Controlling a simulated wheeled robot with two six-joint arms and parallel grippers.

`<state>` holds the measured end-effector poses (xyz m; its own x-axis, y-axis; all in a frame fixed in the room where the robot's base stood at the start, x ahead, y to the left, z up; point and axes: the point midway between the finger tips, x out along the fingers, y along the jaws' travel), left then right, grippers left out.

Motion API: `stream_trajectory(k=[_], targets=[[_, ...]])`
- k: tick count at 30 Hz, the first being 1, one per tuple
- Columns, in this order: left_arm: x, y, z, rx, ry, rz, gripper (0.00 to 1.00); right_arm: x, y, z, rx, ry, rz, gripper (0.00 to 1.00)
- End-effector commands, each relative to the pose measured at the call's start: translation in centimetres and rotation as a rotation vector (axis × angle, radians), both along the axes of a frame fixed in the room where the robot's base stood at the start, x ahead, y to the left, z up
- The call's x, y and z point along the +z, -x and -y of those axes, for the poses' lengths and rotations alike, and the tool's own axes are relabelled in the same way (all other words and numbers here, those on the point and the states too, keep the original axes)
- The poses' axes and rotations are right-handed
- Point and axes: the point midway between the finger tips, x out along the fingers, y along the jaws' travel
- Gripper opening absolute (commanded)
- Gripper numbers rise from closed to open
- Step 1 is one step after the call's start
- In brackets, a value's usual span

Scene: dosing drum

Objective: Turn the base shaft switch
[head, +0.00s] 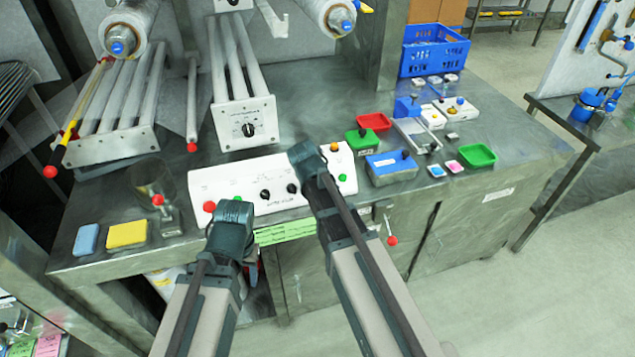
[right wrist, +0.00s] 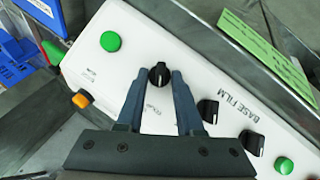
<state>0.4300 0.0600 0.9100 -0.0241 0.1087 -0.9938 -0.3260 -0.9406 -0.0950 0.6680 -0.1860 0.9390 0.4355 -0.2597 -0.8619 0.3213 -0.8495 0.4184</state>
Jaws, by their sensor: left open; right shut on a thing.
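A white control panel (head: 235,180) stands along the table's front edge, with black rotary knobs, green buttons and a red button. In the right wrist view, the panel (right wrist: 150,30) carries the words BASE FILM and a row of three black knobs. My right gripper (right wrist: 160,79) is shut on the end black knob (right wrist: 160,74); the small label beside it is too blurred to read. In the head view, my right gripper (head: 304,155) hides that knob. My left gripper (head: 233,222) is open and empty in front of the panel's left part.
A roller frame with another black knob (head: 248,129) stands behind the panel. A glass beaker (head: 152,178), yellow sponge (head: 127,234) and blue sponge (head: 87,239) are on the left. A blue box (head: 391,170), red tray (head: 374,121) and green tray (head: 478,156) are on the right.

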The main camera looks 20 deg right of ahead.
Motion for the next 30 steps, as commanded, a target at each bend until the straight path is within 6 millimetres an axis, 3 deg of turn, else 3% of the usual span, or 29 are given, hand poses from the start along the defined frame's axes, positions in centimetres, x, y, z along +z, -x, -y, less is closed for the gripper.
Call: stream_trajectory(k=[10,11,12,23,30], targets=[[0.0,0.0,0.0,0.0,0.0,0.0,0.5,0.0,0.1,0.0,0.003,0.002,-0.003,0.0],[0.0,0.0,0.0,0.0,0.0,0.0,0.5,0.0,0.1,0.0,0.003,0.002,-0.003,0.38],[0.0,0.0,0.0,0.0,0.0,0.0,0.5,0.0,0.1,0.0,0.003,0.002,-0.003,0.44],[0.2,0.0,0.0,0.0,0.0,0.0,0.5,0.2,0.1,-0.1,0.002,0.002,-0.001,0.44],[2.0,0.0,0.0,0.0,0.0,0.0,0.5,2.0,0.9,-0.5,0.002,0.002,0.0,0.44]])
